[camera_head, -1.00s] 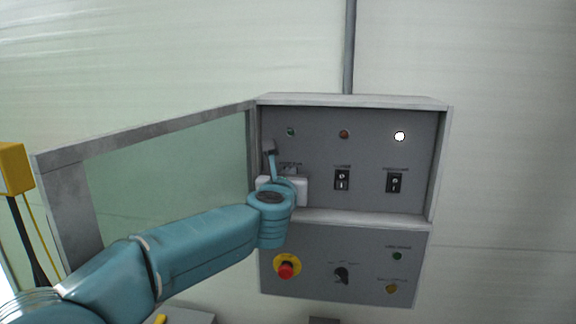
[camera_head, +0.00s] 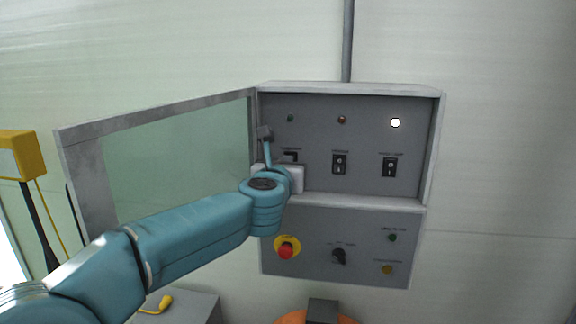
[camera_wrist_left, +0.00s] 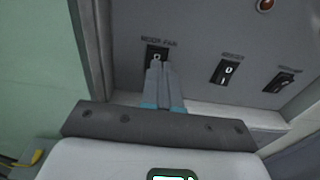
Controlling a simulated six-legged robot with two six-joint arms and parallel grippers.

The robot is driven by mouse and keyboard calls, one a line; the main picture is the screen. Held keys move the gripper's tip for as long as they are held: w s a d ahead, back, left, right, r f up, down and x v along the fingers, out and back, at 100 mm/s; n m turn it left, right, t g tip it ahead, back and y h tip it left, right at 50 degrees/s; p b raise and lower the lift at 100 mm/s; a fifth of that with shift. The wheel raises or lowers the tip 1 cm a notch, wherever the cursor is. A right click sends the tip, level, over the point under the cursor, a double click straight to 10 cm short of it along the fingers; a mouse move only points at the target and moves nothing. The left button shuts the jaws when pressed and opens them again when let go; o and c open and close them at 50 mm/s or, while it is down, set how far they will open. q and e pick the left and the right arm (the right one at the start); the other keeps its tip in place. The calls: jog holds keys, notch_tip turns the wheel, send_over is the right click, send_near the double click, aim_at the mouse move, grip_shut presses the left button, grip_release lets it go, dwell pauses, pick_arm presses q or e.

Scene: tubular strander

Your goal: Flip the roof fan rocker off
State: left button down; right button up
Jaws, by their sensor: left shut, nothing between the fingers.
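The roof fan rocker (camera_wrist_left: 158,50) is the left one of three dark rockers on the grey panel, under a label in the left wrist view. Its upper part shows; the fingertips cover its lower part. In the head view only the top of the rocker (camera_head: 290,155) shows above my gripper. My left gripper (camera_wrist_left: 160,66) is shut and empty, with its fingertips at the rocker. I cannot tell whether they touch it or which way it is tipped. In the head view the left gripper (camera_head: 291,170) is partly hidden by my own wrist. My right gripper is not in view.
The middle rocker (camera_head: 340,163) and right rocker (camera_head: 390,167) sit beside it. A lit white lamp (camera_head: 395,122) is above. A red emergency button (camera_head: 287,250) and black knob (camera_head: 339,256) are below. The open glazed door (camera_head: 170,160) stands left, behind my arm.

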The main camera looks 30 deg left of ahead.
pick_arm(q)
jog(key=r+b+v, duration=0.1)
jog(key=b+v, duration=0.1)
jog(key=v, duration=0.8)
jog(key=shift+s, duration=0.1)
